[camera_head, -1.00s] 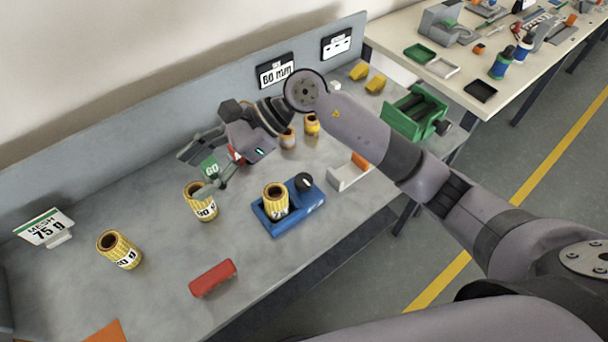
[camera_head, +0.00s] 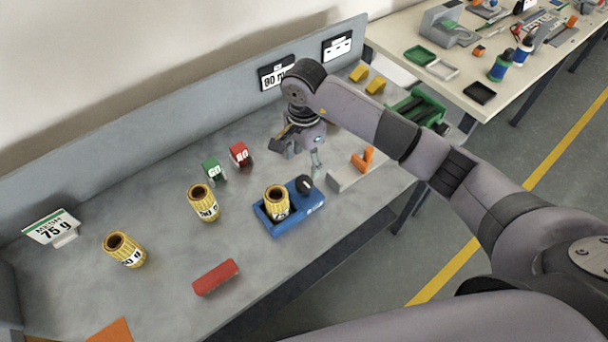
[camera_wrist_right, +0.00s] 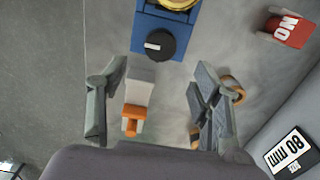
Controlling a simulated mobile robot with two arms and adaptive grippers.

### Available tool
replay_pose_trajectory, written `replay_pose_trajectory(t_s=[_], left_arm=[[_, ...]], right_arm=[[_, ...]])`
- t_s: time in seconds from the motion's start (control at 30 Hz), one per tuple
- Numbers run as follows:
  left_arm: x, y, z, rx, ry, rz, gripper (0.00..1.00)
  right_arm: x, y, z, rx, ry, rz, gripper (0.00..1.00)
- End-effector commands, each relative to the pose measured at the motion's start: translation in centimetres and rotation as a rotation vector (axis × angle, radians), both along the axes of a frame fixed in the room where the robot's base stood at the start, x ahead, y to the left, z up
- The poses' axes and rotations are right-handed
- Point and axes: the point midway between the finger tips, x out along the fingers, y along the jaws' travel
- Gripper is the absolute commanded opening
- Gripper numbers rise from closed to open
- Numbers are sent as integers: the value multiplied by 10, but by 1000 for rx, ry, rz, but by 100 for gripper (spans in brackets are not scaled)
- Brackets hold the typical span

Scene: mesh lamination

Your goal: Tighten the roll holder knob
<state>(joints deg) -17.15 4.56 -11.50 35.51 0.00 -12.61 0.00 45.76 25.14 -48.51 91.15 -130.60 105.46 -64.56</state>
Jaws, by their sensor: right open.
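The roll holder (camera_head: 289,221) is a blue tray on the grey bench, with a yellow mesh roll (camera_head: 276,201) standing in it. Its black knob (camera_head: 304,184) sits at the back right end of the holder. The knob also shows at the top middle of the right wrist view (camera_wrist_right: 160,44), with a white mark on its face. My right gripper (camera_head: 300,158) points down beyond the knob, above the bench. In the wrist view its fingers (camera_wrist_right: 160,105) are wide apart with nothing held, and the knob lies ahead of them. My left gripper is not seen.
A grey block (camera_head: 345,178) with an orange part (camera_head: 363,159) stands close right of the knob. Green (camera_head: 213,171) and red (camera_head: 240,154) markers stand behind the holder.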

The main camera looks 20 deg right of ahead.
Motion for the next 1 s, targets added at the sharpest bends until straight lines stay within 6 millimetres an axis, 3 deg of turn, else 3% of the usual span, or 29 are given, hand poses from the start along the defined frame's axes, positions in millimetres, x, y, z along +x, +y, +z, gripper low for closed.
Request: replay_pose_trajectory(t_s=[0.2,0.43,0.83,1.0], left_arm=[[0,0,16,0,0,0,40],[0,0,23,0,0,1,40],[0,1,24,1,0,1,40],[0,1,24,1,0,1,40]], right_arm=[[-2,1,-45,2,7,-1,59],[0,1,-77,2,2,-1,59],[0,1,-86,2,0,1,59],[0,1,-86,2,0,1,48]])
